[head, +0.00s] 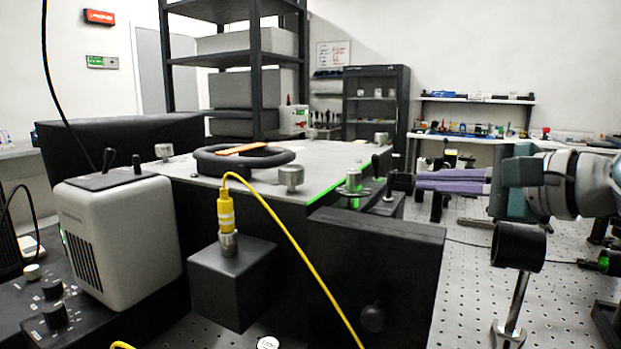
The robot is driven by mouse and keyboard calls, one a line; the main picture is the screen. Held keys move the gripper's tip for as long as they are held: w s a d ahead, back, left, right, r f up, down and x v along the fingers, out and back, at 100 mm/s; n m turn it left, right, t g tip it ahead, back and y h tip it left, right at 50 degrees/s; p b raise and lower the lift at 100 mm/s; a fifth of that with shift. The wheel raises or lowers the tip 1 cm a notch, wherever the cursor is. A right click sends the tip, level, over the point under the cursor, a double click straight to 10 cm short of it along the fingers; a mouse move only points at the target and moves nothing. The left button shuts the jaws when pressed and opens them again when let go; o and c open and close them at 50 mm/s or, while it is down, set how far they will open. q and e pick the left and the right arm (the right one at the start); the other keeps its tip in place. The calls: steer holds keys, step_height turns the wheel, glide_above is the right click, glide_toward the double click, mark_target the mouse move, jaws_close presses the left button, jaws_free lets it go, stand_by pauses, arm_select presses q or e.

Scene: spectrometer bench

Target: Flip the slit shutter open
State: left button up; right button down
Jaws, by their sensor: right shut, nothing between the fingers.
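My right gripper (420,181) comes in from the right with its purple fingers shut and nothing between them. Its tips point left at a small dark block (401,181) beside the right edge of the spectrometer housing (330,160). I cannot tell whether the tips touch it. My left gripper is not in view.
A yellow cable (290,243) runs from a connector on a black box (233,285) in front of the housing. A black ring (240,157) lies on top. A beige unit (120,240) stands left. A black tube on a post (518,246) stands below my right gripper.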

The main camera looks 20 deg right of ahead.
mark_target(394, 175)
steer(key=shift+x, duration=2.1)
steer(key=shift+a+b, duration=0.1)
steer(key=shift+b, duration=0.25)
steer(key=shift+s+a+r+n+t+b, duration=0.15)
steer(key=shift+n+t+b, duration=0.1)
steer(key=shift+n+b, duration=0.2)
steer(key=shift+s+f+n+t+b, duration=0.1)
steer(key=shift+n+t+b, duration=0.15)
steer(key=shift+n+b, duration=0.2)
steer(key=shift+s+a+r+n+t+y+b, duration=0.1)
steer(key=shift+s+a+n+t+b, duration=0.15)
steer(key=shift+n+t+b, duration=0.65)
steer(key=shift+s+a+r+n+t+y+b, duration=0.1)
steer(key=shift+s+a+n+t+b, duration=0.1)
steer(key=shift+n+b, duration=1.35)
steer(key=shift+s+a+n+t+y+b, duration=0.2)
steer(key=shift+n+t+b, duration=0.3)
steer(key=shift+b, duration=1.45)
steer(key=shift+a, duration=0.1)
steer(key=shift+s+a+b, duration=0.1)
steer(key=shift+a+b, duration=0.05)
steer(key=shift+b, duration=0.3)
